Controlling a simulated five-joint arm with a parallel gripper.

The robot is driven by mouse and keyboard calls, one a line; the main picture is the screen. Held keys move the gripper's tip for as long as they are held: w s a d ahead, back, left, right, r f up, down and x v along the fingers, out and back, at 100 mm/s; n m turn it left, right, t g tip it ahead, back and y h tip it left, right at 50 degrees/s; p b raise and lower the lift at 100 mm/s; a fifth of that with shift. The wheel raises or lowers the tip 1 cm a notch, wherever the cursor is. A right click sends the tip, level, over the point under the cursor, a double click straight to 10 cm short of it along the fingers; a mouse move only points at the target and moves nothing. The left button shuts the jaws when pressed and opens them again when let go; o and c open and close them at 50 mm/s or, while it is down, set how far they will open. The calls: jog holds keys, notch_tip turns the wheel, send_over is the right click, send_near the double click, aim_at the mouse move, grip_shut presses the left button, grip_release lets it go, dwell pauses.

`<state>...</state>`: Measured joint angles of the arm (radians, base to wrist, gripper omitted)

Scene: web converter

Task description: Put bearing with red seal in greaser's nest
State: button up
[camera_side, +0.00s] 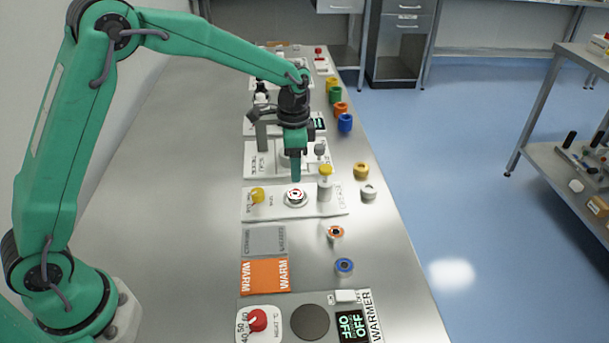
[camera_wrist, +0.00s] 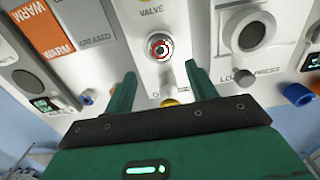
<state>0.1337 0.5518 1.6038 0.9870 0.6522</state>
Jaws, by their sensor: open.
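The bearing with the red seal (camera_side: 295,197) sits in the round nest of the white greaser plate (camera_side: 316,210). In the wrist view the bearing (camera_wrist: 160,48) shows a red ring around a dark centre and looks about centred in the nest. My gripper (camera_side: 296,178) is above and just behind the nest in the side view, pointing down. In the wrist view its two green fingers (camera_wrist: 163,75) are spread apart with nothing between them, and the bearing lies beyond their tips, apart from them.
A yellow-topped post (camera_side: 326,183) and a yellow valve knob (camera_side: 257,195) flank the nest. Bearings with orange (camera_side: 335,233) and blue (camera_side: 344,266) seals lie nearer. An orange WARM mat (camera_side: 265,276) and the warmer (camera_side: 310,322) are in front. The press (camera_wrist: 248,32) stands behind the greaser.

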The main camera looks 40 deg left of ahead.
notch_tip(320, 180, up, 5)
jog(key=shift+f, duration=0.1)
dwell(0.7)
jog(key=s+a+r+n+t, duration=0.3)
jog(key=s+a+r+n, duration=0.1)
jog(key=s+r, duration=0.8)
jog(key=s+a+f+n+t, duration=0.1)
jog(key=s+n, duration=0.1)
jog(key=s, duration=0.5)
jog(key=s+a+f+n+t, duration=0.1)
jog(key=s+n, duration=0.2)
jog(key=s, duration=0.5)
jog(key=shift+s+a+t, duration=0.2)
jog(key=shift+a+t, duration=0.1)
jog(key=shift+a, duration=0.05)
jog(key=shift+c, duration=0.6)
